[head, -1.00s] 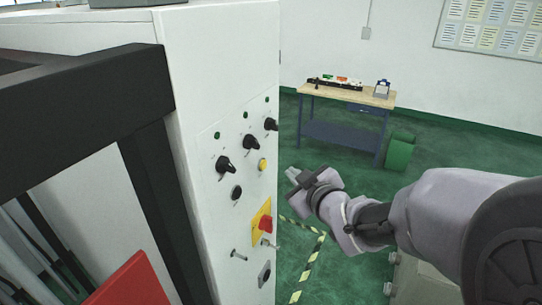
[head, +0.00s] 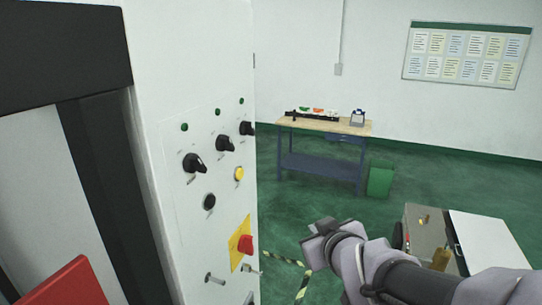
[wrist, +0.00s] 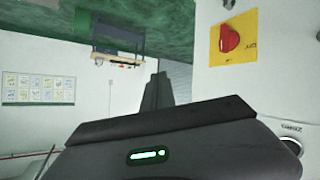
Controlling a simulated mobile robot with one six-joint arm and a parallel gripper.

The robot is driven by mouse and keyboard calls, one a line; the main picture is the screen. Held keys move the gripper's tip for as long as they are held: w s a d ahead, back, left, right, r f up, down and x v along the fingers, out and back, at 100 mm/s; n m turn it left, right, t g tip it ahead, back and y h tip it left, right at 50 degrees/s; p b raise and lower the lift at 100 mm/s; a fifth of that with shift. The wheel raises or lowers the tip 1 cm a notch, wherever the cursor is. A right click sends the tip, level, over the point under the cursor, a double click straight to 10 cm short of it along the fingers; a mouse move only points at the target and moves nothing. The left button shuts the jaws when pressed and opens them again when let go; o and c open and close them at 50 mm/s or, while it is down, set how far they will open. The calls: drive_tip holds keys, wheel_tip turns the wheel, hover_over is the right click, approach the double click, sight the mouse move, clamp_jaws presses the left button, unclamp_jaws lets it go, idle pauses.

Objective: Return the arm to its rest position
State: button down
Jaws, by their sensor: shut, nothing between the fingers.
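My gripper (head: 318,236) is at the lower middle of the head view, right of the white control cabinet and apart from it. Its fingers point left and up over the green floor. In the wrist view my gripper (wrist: 157,88) shows its dark fingers together with nothing between them. My arm reaches in from the lower right of the head view.
The control cabinet (head: 225,100) carries knobs, a yellow button (head: 239,174) and a red switch on a yellow plate (head: 237,240). Behind stand a workbench (head: 325,125) and green bin (head: 381,179). A grey box with a white panel (head: 485,240) stands right. Open floor lies between.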

drive_tip(key=s+d+f+m+g+h+b, duration=0.1)
drive_tip(key=s+d+f+m+b, duration=0.1)
drive_tip(key=s+f+b, duration=0.4)
drive_tip(key=s+d+f+m+g+h+b, duration=0.1)
drive_tip(key=s+d+f+m+b, duration=0.25)
drive_tip(key=f, duration=0.55)
drive_tip(key=s+a+f+m+g+y+b, duration=0.1)
drive_tip(key=s+a+f+m+g+b, duration=0.2)
drive_tip(key=s+f+b, duration=1)
drive_tip(key=s+f+m+g, duration=0.1)
drive_tip(key=s+f, duration=0.1)
drive_tip(key=shift+s+a+y, duration=0.15)
drive_tip(key=shift+s+y, duration=0.2)
drive_tip(key=shift+y, duration=0.05)
